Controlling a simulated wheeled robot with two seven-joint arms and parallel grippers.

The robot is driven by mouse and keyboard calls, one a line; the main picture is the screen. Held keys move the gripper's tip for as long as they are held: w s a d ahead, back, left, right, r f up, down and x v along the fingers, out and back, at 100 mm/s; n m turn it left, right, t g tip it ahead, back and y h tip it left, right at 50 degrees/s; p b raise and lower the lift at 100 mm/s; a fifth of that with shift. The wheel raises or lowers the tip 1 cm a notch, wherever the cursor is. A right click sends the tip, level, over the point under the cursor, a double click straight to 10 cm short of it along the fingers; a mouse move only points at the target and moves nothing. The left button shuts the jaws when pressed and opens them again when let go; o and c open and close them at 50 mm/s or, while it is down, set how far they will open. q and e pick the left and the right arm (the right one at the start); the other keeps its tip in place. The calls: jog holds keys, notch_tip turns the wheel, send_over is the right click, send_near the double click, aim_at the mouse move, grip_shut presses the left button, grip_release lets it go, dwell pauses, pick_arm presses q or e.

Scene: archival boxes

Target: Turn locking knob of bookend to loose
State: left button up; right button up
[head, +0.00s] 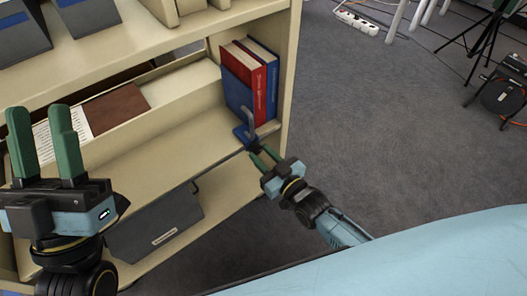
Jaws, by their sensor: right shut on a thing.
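The blue bookend (237,96) stands upright on the middle shelf against a red book (260,89) and a blue book (270,70). Its base and a grey bent rod (250,121) reach toward the shelf's front edge. The dark locking knob (252,146) is at the front of the base, small and partly hidden by my fingers. My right gripper (259,155) is at the shelf's front edge with its green fingertips shut on the knob. My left gripper (38,112) is raised at the far left, its two green fingers apart and empty.
Grey boxes (20,42) stand above, and a dark grey box (158,228) lies below.

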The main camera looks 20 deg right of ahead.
jog(key=n+p, duration=0.1)
jog(key=n, duration=0.2)
jog(key=shift+r+p, duration=0.1)
jog(key=shift+p, duration=0.25)
jog(key=n+p, duration=0.1)
jog(key=n, duration=0.1)
jog(key=shift+n, duration=0.3)
jog(key=n, duration=0.2)
jog(key=shift+n+p, duration=0.4)
jog(key=shift+n, duration=2.1)
pick_arm(q)
jog(key=w+f+g+y, duration=0.2)
jog(key=w+f+g, duration=0.2)
jog(key=f+g, duration=0.3)
jog(key=shift+w+d+g, duration=0.25)
jog(key=shift+g, duration=0.15)
pick_arm(e)
jog(key=shift+n, duration=1.1)
jog(key=o, duration=1)
